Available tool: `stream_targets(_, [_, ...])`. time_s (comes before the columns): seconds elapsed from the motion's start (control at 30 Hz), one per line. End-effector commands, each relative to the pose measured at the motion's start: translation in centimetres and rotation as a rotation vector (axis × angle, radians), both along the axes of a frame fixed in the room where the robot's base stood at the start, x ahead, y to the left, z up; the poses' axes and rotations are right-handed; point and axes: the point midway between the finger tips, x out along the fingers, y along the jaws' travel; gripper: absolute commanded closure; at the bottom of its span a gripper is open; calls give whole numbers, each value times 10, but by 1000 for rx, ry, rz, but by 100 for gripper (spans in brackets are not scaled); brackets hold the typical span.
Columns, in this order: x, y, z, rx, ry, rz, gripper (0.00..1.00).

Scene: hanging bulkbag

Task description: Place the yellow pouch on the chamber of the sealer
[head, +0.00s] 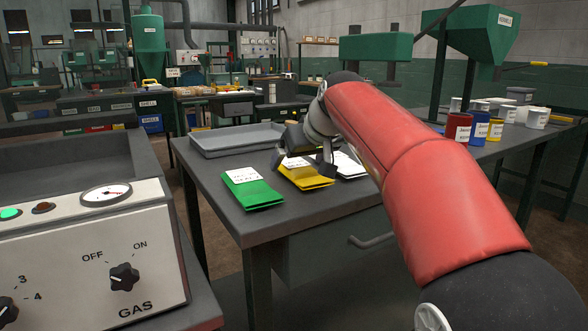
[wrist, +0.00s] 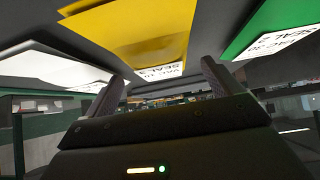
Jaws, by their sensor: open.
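The yellow pouch (head: 306,177) lies flat on the dark table between a green pouch (head: 251,190) and a white pouch (head: 347,164). My gripper (head: 306,163) is over the yellow pouch's label end, fingers spread, with nothing held. In the wrist view my gripper (wrist: 160,85) is open, with the yellow pouch (wrist: 135,30) beyond the fingertips and its white label between them. I cannot tell whether a finger touches it. The sealer (head: 75,252) stands at the left, with a gauge and GAS knob on its front. Its dark chamber area (head: 62,165) is partly cut off.
A shallow grey tray (head: 237,140) lies on the table behind the pouches. A gap separates the table from the sealer's bench. Red, blue and yellow tins (head: 457,128) stand on the right bench. A green hopper (head: 474,38) rises behind.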

Motion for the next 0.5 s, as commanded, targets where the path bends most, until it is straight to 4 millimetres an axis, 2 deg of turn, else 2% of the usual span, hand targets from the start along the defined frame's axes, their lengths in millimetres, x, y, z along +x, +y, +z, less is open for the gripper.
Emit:
stream_targets(0.13, [13, 7, -15, -1, 1, 1, 9])
stream_targets(0.37, [14, 8, -16, 0, -1, 1, 9])
stream_targets(0.5, [14, 8, -16, 0, -1, 1, 26])
